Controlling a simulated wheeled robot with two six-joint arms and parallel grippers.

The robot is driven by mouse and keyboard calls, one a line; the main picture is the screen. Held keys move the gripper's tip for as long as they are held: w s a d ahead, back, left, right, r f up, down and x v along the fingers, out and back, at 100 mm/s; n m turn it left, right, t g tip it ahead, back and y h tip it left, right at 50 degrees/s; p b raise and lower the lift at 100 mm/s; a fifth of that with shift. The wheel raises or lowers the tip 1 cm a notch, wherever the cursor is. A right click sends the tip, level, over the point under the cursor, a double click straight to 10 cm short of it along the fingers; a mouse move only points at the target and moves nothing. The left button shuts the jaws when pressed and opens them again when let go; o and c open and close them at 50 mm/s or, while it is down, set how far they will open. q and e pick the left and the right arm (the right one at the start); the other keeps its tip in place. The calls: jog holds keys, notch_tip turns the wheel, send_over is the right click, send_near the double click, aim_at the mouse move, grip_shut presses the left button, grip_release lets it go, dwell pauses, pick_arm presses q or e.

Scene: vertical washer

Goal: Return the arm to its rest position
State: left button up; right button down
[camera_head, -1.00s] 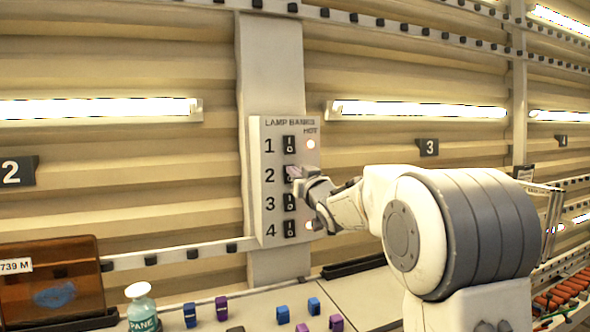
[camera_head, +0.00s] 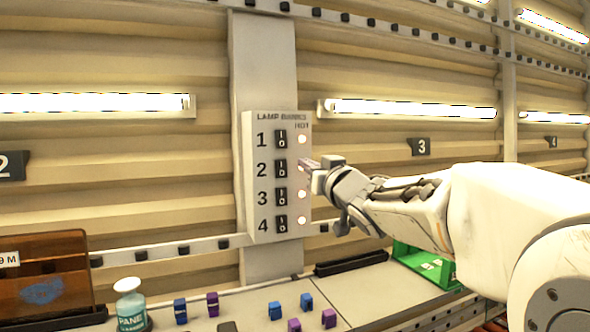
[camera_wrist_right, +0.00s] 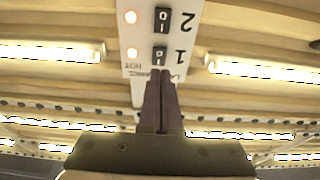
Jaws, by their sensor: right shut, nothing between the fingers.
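My right gripper (camera_head: 308,166) is shut and empty, just off the right edge of the lamp bank panel (camera_head: 250,215), at about the height of switch 2 (camera_head: 280,168). Its arm comes in from the right in the head view. In the right wrist view, its shut fingers (camera_wrist_right: 160,85) point toward the panel (camera_wrist_right: 135,65), which shows upside down with switches 1 and 2. Lit indicators show beside switches 1, 3 and 4; the one beside 2 is hidden behind the gripper. My left gripper is not in view.
A bottle (camera_head: 131,305) stands on the bench at the lower left beside a brown box (camera_head: 45,275). Several blue and purple blocks (camera_head: 275,311) lie on the bench. A green tray (camera_head: 420,265) lies below my right arm. Lit tube lamps (camera_head: 410,109) hang on the wall.

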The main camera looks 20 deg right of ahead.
jog(key=shift+s+r, duration=0.1)
jog(key=shift+s, duration=0.1)
jog(key=s+a+f+n+g, duration=0.1)
jog(key=s+a+f+g, duration=0.2)
jog(key=a+f, duration=0.35)
jog(key=s+a+f+g+y+b, duration=0.1)
jog(key=s+a+f+g, duration=0.2)
jog(key=f, duration=0.7)
jog(key=s+a+f+n+g, duration=0.1)
jog(key=s+a+f+g, duration=0.3)
jog(key=f, duration=0.4)
jog(key=s+a+f+n+g, duration=0.1)
jog(key=s+a+f+g, duration=0.1)
jog(key=s, duration=0.6)
jog(key=s+a+f+n+g, duration=0.2)
jog(key=s+f+g, duration=0.2)
jog(key=s+f, duration=0.3)
jog(key=s+a+f+n+g+h, duration=0.1)
jog(key=s+f+g, duration=0.2)
jog(key=s, duration=0.6)
notch_tip(320, 180, down, 2)
jog(key=shift+s+a+f+n+b, duration=0.15)
jog(key=shift+a+f+n+b, duration=0.05)
jog(key=shift+a+n+b, duration=0.2)
